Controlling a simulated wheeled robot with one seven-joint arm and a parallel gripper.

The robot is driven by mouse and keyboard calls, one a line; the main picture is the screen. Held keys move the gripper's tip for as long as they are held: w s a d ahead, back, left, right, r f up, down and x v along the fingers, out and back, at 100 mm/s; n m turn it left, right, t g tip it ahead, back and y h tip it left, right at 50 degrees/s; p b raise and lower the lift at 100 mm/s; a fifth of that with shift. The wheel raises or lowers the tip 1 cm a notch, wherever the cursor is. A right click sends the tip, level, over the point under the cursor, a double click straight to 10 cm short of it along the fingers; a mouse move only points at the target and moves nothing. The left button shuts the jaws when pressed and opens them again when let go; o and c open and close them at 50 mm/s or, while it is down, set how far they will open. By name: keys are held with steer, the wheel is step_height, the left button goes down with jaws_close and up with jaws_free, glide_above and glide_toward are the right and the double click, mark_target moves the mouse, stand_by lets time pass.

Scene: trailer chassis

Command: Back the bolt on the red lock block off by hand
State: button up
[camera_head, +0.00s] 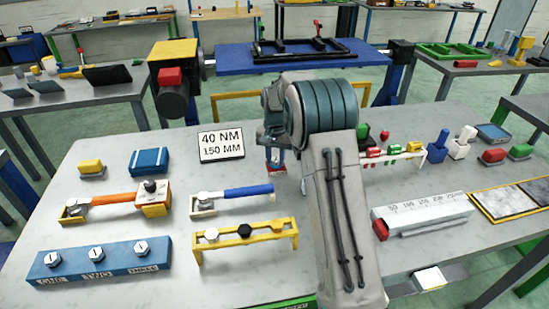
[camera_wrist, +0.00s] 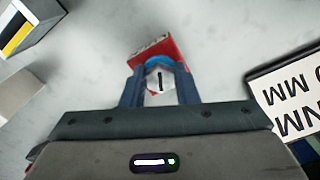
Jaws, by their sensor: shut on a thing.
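The red lock block (camera_wrist: 158,46) lies on the grey table in the wrist view, with a blue ring (camera_wrist: 153,61) on its near side. The bolt (camera_wrist: 159,79) has a pale head with a dark line across it and a small red mark at its edge. My gripper (camera_wrist: 160,88) is shut on the bolt head, one dark finger on each side. In the head view my arm hides most of this spot; only a bit of red and blue shows below my gripper (camera_head: 272,148).
A "40 NM 150 MM" sign (camera_head: 221,145) stands close to my gripper. Blue-handled (camera_head: 235,196) and orange-handled (camera_head: 110,199) tools, a yellow rack (camera_head: 245,240) and a blue bolt block (camera_head: 98,261) lie left. A grey measuring block (camera_head: 422,214) lies right.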

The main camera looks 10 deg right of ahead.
steer(key=n, duration=0.3)
steer(key=shift+s+d+f+n, duration=0.1)
steer(key=shift+s+f+n, duration=0.05)
steer(key=shift+f+n, duration=0.15)
steer(key=n, duration=0.3)
steer(key=shift+d+n, duration=0.1)
steer(key=shift+n, duration=0.2)
steer(key=n, duration=0.4)
steer(key=shift+d, duration=0.1)
steer(key=shift+n+p, duration=0.3)
steer(key=shift+n, duration=1.4)
steer(key=o, duration=1)
steer(key=shift+w+r, duration=0.1)
steer(key=shift+w, duration=0.1)
